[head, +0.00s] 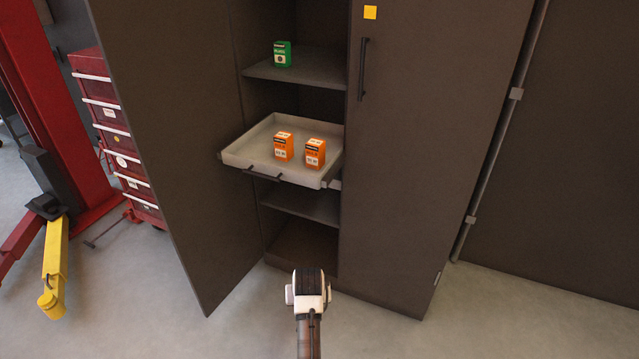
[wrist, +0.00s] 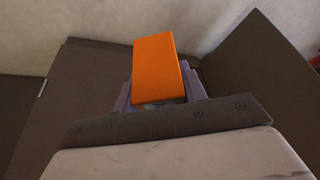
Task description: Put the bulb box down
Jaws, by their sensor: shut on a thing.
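My gripper (wrist: 162,97) is shut on an orange bulb box (wrist: 157,66), which stands up between the two fingers in the wrist view. Its near face is plain orange, with no label showing. In the head view my wrist is low in the middle, in front of the cabinet; the fingers and held box are hidden there. Two orange boxes, a left one (head: 283,147) and a right one (head: 315,154), stand upright side by side on a pulled-out pale tray (head: 246,155) in the cabinet. They are apart from my gripper.
A green box (head: 282,55) stands on the shelf (head: 310,70) above the tray. The left cabinet door (head: 170,140) is open; the right door (head: 430,140) is shut. A red drawer chest (head: 115,130) and a red lift post (head: 60,100) stand left. The tray's left part is bare.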

